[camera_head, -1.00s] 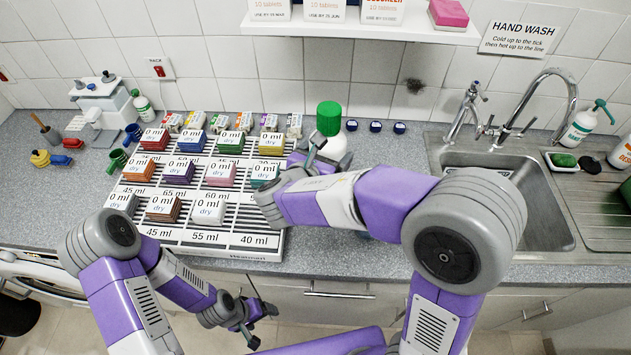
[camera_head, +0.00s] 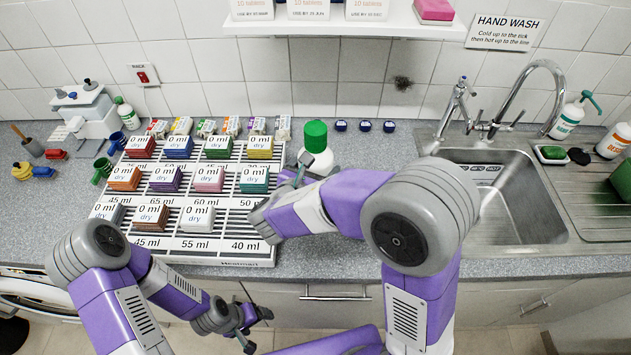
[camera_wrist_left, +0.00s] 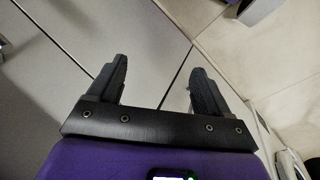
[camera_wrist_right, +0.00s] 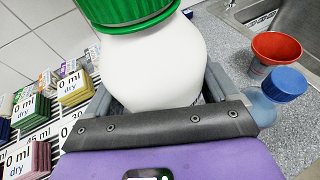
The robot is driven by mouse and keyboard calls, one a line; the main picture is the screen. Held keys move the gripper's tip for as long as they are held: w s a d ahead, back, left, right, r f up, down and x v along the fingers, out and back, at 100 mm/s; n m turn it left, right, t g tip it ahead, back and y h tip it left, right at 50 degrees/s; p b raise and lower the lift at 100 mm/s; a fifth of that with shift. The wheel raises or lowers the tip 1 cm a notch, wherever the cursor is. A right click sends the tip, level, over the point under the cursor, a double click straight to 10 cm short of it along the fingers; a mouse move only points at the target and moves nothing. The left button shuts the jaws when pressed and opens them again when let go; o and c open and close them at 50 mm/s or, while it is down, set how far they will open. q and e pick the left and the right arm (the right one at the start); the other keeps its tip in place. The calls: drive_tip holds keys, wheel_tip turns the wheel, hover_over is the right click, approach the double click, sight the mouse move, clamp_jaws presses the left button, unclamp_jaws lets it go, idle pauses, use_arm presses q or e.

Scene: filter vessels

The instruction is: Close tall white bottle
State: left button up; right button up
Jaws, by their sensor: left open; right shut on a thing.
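The white bottle (camera_head: 323,163) with a ribbed green cap (camera_head: 316,136) is upright at the back of the counter, right of the rack. The right wrist view shows its rounded white body (camera_wrist_right: 155,65) close up, with the green cap (camera_wrist_right: 125,14) on top. Whether the cap is tight cannot be told. My right gripper (camera_wrist_right: 160,88) is shut on the body, below the cap, with one finger on each side. My left gripper (camera_head: 258,330) is open and empty, low in front of the cabinets. Its two spread fingers (camera_wrist_left: 155,85) show in the left wrist view.
A white slatted rack (camera_head: 215,250) with coloured labelled blocks stands left of the bottle. Blue caps (camera_head: 364,126) lie behind it to the right. The right wrist view shows an orange-red funnel-like cup (camera_wrist_right: 277,47) and a blue-capped container (camera_wrist_right: 284,84) nearby. The sink (camera_head: 510,205) is at right.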

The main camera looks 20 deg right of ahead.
drive_tip(key=shift+f+b, duration=0.5)
drive_tip(key=shift+f, duration=1.35)
drive_tip(key=o, duration=1.8)
drive_tip(key=shift+f, duration=0.2)
drive_tip(key=shift+o, duration=0.2)
drive_tip(key=shift+r, duration=0.1)
drive_tip(key=p+v, duration=0.1)
drive_tip(key=v, duration=1.1)
